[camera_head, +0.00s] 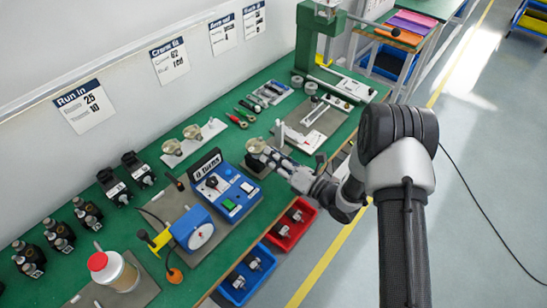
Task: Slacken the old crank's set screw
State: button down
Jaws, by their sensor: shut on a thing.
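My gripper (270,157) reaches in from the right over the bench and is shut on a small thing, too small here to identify. It is beside a tan round part (256,145) above a grey mat, just right of the blue counter box (227,188). A blue unit with a white dial (199,236) stands at the front left. It has a yellow piece (160,240) on its left side and an orange knob (174,276) below; this may be the crank. I cannot make out a set screw.
A red bin (291,224) and a blue bin (247,275) hang at the bench's front edge. A glue-like bottle (115,271) with a red cap stands at the near left. Dark encoders (137,168) line the wall side. A green press (318,35) stands at the back.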

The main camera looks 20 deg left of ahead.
jog(key=shift+a, duration=0.1)
jog(key=c, duration=1.7)
grip_release()
jog(key=shift+a+f, duration=0.1)
jog(key=shift+o, duration=1.1)
jog(key=shift+d, duration=0.25)
jog(key=v, duration=1.1)
jog(key=shift+s+d, duration=0.2)
jog(key=shift+d, duration=0.1)
